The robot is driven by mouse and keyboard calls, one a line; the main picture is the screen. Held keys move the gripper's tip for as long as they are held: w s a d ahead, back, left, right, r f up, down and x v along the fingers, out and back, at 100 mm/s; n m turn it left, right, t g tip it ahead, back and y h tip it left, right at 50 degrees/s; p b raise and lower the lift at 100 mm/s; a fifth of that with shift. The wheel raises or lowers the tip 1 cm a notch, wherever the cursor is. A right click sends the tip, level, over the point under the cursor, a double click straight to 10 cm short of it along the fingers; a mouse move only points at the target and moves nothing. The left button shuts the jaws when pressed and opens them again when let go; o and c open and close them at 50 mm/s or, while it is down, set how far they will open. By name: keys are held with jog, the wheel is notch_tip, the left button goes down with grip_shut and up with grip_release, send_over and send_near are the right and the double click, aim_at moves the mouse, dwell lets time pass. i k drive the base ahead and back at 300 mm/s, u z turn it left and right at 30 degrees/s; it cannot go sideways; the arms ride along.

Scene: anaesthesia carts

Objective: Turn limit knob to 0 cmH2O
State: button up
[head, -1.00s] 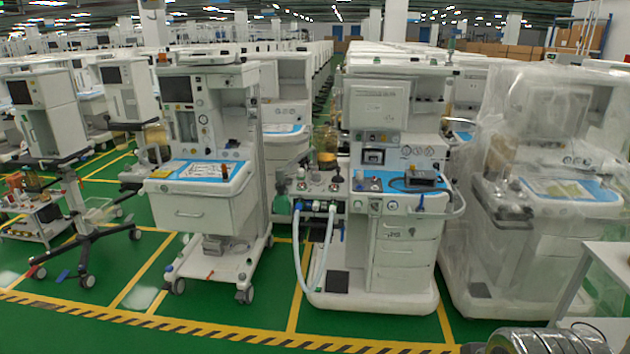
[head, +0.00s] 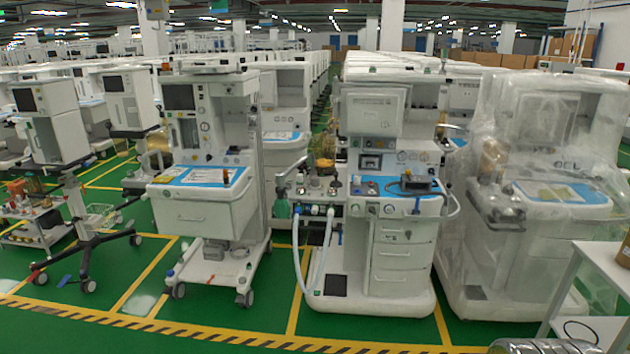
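The limit knob is too small to pick out for certain, and its setting cannot be read. The uncovered anaesthesia cart (head: 402,258) in the middle right has small knobs and fittings around its breathing block (head: 318,190), on the left beside the blue worktop. White hoses (head: 299,258) hang in front of it. Another cart (head: 205,217) stands to its left, with a blue-edged top and a dark screen. My gripper is not in the head view.
A plastic-wrapped cart (head: 535,225) stands on the right. A low trolley (head: 38,232) and a wheeled stand (head: 82,240) are on the left. Green floor (head: 215,330) is open in front.

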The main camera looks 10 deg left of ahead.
aim_at(315, 180)
jog(key=u, duration=0.25)
jog(key=i, duration=0.55)
jog(key=u, duration=0.65)
jog(key=i, duration=0.8)
jog(key=u, duration=0.35)
jog(key=i, duration=1.75)
jog(key=z, duration=0.65)
jog(key=i, duration=0.85)
jog(key=z, duration=0.05)
